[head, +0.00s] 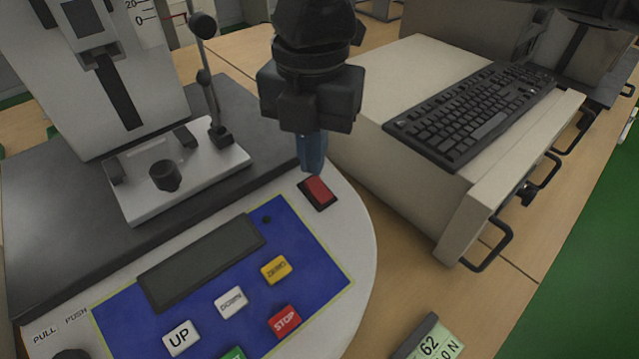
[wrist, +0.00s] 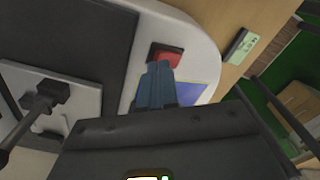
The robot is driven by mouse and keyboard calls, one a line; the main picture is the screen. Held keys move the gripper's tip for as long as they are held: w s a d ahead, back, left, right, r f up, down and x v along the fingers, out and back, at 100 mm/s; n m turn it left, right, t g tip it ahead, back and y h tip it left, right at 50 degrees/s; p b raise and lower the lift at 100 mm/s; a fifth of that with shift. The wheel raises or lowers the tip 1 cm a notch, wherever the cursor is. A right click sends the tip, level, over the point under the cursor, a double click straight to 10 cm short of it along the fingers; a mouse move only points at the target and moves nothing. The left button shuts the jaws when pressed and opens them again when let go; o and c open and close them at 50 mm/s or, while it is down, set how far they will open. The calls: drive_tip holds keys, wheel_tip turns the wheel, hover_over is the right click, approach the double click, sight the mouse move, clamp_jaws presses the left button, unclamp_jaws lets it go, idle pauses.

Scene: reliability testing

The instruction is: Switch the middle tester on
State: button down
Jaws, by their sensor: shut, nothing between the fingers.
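The tester (head: 350,240) has a rounded white front with a blue button panel (head: 323,262). A red rocker switch (head: 318,191) in a black frame sits at the panel's upper right. My gripper (head: 312,168) points down just behind the switch, its blue fingers together and empty. In the wrist view the switch (wrist: 165,54) shows right at the fingertips of my gripper (wrist: 156,66), which cover its lower edge. I cannot tell whether the fingers touch it. The grey display (head: 205,262) looks dark.
A beige box (head: 400,80) with a black keyboard (head: 470,112) stands to the right, with handles on its front. The tester's column and metal fixture (head: 178,180) rise on the left. A green label block (head: 432,340) lies on the wooden table in front.

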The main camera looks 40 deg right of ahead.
sight(314, 182)
drive_tip(key=shift+f+b, duration=0.55)
drive_tip(key=shift+f, duration=0.4)
idle(0.7)
wheel_tip(314, 182, up, 7)
drive_tip(key=p, duration=0.6)
idle(0.4)
drive_tip(key=shift+s, duration=0.1)
idle(0.4)
